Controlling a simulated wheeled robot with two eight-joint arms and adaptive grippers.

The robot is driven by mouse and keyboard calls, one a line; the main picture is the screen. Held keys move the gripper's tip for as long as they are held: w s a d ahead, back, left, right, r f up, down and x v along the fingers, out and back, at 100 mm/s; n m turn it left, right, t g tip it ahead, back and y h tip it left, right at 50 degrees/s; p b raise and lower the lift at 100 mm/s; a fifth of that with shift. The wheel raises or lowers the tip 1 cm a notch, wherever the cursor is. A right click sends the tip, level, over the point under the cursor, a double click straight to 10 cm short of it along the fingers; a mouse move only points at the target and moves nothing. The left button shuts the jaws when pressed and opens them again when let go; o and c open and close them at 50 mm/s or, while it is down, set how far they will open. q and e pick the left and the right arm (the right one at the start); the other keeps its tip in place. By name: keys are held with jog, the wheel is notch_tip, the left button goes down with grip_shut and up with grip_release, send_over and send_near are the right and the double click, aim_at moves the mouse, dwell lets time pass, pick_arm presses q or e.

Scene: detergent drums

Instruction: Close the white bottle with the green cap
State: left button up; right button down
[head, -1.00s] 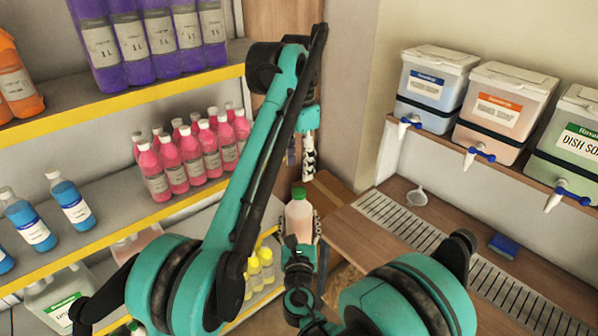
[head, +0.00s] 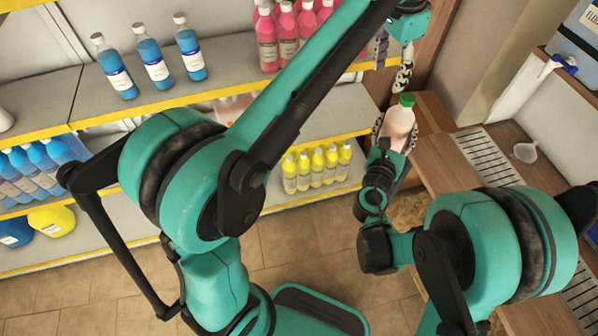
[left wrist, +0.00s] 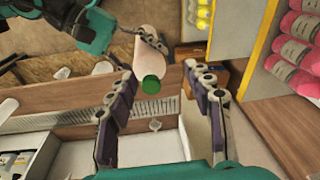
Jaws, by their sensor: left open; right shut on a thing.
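The bottle (head: 399,127) is pale pinkish-white with a green cap (head: 407,100) on its top. My right gripper (head: 392,140) is shut on the bottle's body and holds it roughly upright with the cap end up. My left gripper (head: 402,80) is open just above the cap. In the left wrist view the bottle (left wrist: 150,48) points its green cap (left wrist: 151,85) toward the space between the open fingers of my left gripper (left wrist: 162,92); the fingers do not touch it. I cannot tell how tightly the cap sits.
Shelves at left hold blue bottles (head: 152,60), pink bottles (head: 288,35) and yellow bottles (head: 318,168). A wooden counter with a metal grate (head: 488,157) and a white scoop-like thing (head: 524,152) is at right. A cardboard box (head: 432,112) stands behind the held bottle.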

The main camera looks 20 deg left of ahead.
pick_arm(q)
jog(key=s+a+f+n+t, duration=0.2)
jog(key=s+a+f+n, duration=0.2)
jog(key=s+f, duration=0.6)
jog(key=s+a+f+n+t, duration=0.3)
jog(key=s+a+f+n, duration=0.1)
jog(key=s+a+f, duration=0.4)
notch_tip(320, 180, down, 3)
jog(key=shift+s+r, duration=0.2)
jog(key=shift+s, duration=0.9)
